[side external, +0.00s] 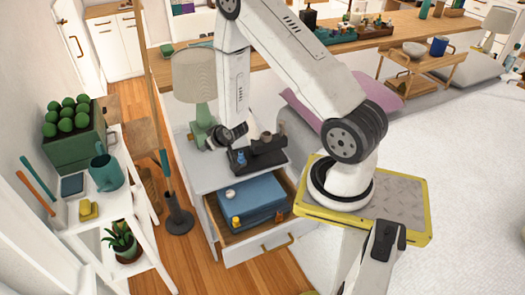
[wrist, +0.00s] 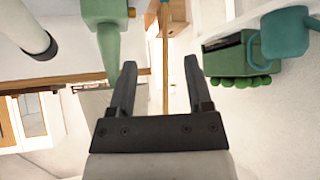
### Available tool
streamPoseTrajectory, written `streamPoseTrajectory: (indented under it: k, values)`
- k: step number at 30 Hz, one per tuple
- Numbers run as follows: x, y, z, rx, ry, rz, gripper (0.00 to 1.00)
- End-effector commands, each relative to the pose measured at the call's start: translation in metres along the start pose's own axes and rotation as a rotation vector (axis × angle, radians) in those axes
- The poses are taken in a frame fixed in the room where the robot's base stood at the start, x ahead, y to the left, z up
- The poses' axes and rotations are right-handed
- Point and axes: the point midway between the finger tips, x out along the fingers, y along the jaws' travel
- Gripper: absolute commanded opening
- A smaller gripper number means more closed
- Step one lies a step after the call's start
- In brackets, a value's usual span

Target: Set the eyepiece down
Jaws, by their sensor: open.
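My gripper (side external: 213,142) is above the back of the grey nightstand top (side external: 208,179), close to the green lamp (side external: 202,115). In the wrist view its two dark fingers (wrist: 155,82) are spread apart with nothing between them. I cannot single out the eyepiece for certain. A black stand or tray (side external: 262,158) on the nightstand, right of my gripper, carries small items, among them a dark short cylinder (side external: 266,137). A small blue piece (side external: 241,157) stands at its left end. My wrist hides part of the nightstand top behind it.
The nightstand drawer is open, with a blue box (side external: 252,197) inside. The lamp also shows close by in the wrist view (wrist: 106,40). A white shelf at left holds a teal watering can (side external: 106,170) and a green planter (side external: 75,150). The nightstand's front left is bare.

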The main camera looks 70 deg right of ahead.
Motion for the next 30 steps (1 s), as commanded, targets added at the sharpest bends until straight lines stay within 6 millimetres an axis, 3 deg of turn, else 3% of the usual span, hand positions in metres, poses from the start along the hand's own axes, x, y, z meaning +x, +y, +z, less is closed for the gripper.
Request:
streamPoseTrajectory:
  k: [6, 13, 21, 30]
  values:
    - [-0.042, -0.038, -0.019, -0.066, -0.103, -0.058, 0.65]
    - [-0.092, -0.071, -0.025, -0.138, -0.217, -0.109, 0.65]
    - [-0.158, -0.100, -0.017, -0.231, -0.351, -0.159, 0.65]
    - [-0.225, -0.115, 0.003, -0.329, -0.485, -0.196, 0.65]
